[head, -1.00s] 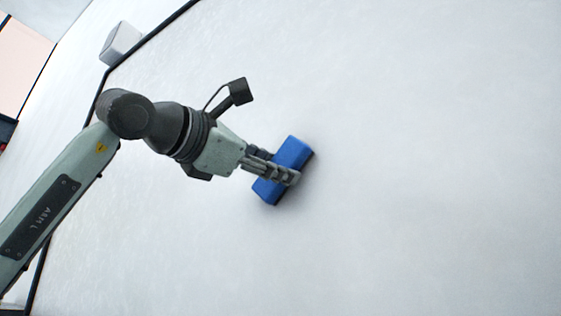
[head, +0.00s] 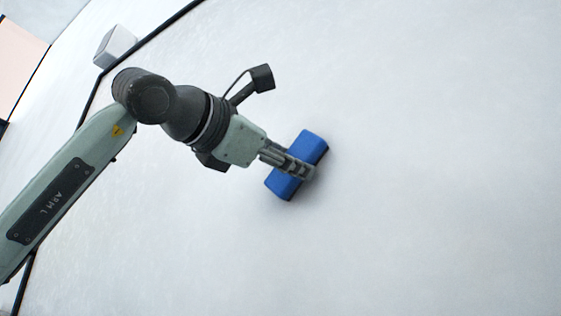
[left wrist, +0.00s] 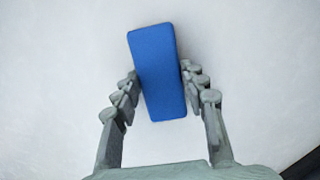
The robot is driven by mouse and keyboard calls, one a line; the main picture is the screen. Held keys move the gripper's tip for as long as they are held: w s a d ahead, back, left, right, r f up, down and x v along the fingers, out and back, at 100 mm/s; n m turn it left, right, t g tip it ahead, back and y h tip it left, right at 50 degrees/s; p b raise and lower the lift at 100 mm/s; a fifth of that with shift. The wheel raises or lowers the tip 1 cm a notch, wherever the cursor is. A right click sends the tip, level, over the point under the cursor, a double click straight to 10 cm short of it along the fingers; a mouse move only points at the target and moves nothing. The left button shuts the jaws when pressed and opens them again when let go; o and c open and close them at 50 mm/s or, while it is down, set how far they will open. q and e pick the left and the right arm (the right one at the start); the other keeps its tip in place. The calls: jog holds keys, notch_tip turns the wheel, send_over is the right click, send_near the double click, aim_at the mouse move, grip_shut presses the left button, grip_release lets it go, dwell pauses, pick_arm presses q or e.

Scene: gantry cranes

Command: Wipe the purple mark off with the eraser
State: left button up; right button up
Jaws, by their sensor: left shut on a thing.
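The eraser (head: 312,146) is a blue block with a dark edge on its far side. My left gripper (head: 297,166) is shut on it and holds it at the white board (head: 430,170). A soft shadow lies close beside the eraser; I cannot tell for certain whether it touches the surface. In the left wrist view the eraser (left wrist: 158,70) sits slightly tilted between the two fingers of my left gripper (left wrist: 160,88). No purple mark shows in either view; the eraser and arm cover part of the board. My right gripper is not in view.
A black frame edge (head: 150,40) borders the board at the left. A small white box-like thing (head: 114,46) is beyond that edge at the upper left. The board to the right of the eraser is bare and clear.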

pick_arm(q)
jog(key=shift+s+d+b, duration=0.35)
jog(key=shift+s+d, duration=0.7)
jog(key=shift+d, duration=0.4)
jog(key=shift+s+d+b, duration=0.3)
jog(key=shift+s+d, duration=0.7)
jog(key=shift+d, duration=0.4)
jog(key=shift+s+d+b, duration=0.35)
jog(key=shift+s+d, duration=0.7)
jog(key=shift+d, duration=0.4)
jog(key=shift+s+a+f+b, duration=0.15)
jog(key=shift+s+a+b, duration=0.2)
jog(key=shift+s, duration=0.05)
jog(key=b, duration=0.2)
send_near(364, 150)
jog(key=shift+s+d+r, duration=0.25)
jog(key=shift+r, duration=0.1)
jog(key=v, duration=0.3)
jog(key=shift+s+d+r+b, duration=0.1)
jog(key=shift+d+r+b, duration=0.05)
jog(key=shift+b, duration=0.15)
